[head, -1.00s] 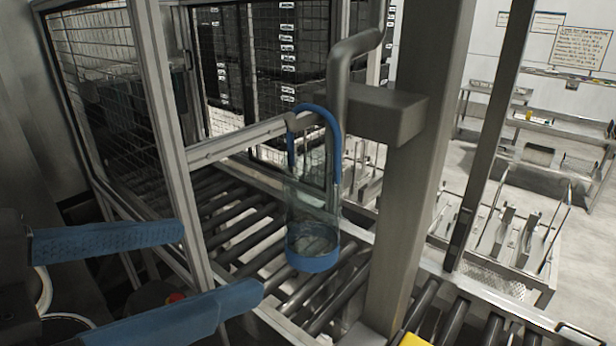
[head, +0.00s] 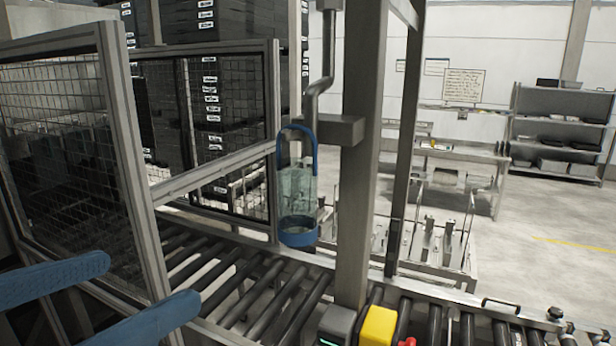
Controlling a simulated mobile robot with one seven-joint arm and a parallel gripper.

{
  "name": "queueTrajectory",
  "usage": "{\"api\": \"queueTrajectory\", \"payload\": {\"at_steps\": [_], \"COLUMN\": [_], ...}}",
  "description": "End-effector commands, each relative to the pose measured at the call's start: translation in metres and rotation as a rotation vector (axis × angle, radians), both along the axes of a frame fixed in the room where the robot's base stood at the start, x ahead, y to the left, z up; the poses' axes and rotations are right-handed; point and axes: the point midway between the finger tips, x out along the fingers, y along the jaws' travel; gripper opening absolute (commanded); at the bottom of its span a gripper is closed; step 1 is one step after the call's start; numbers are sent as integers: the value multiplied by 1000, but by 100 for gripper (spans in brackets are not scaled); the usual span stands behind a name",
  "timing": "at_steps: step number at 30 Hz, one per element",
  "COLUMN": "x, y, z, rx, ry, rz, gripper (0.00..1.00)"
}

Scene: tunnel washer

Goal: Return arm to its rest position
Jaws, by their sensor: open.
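My gripper (head: 150,285) shows at the lower left of the head view. Its two blue fingers are apart, with nothing between them. A clear container with a blue base and a blue loop handle (head: 298,190) hangs by its handle at a grey bracket on the post, right of my gripper and apart from it. The rest of my arm is mostly outside the picture.
A roller conveyor (head: 240,275) runs below the container. A mesh guard fence (head: 60,140) stands close on the left. A grey post (head: 358,150) rises in the middle. A yellow box (head: 378,326) sits at its foot. Open floor (head: 560,250) lies at right.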

Motion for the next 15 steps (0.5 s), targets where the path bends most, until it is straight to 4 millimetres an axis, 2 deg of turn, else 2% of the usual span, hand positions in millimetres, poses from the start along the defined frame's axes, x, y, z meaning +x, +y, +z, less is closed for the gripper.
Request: {"api": "queueTrajectory", "payload": {"at_steps": [2, 9, 15], "x": [17, 64, 86], "y": [-10, -40, -75], "z": [-1, 18, 33], "rx": [-22, -102, -172], "ry": [-64, -320, -588], "rz": [2, 51, 126], "gripper": [100, 100, 100]}}
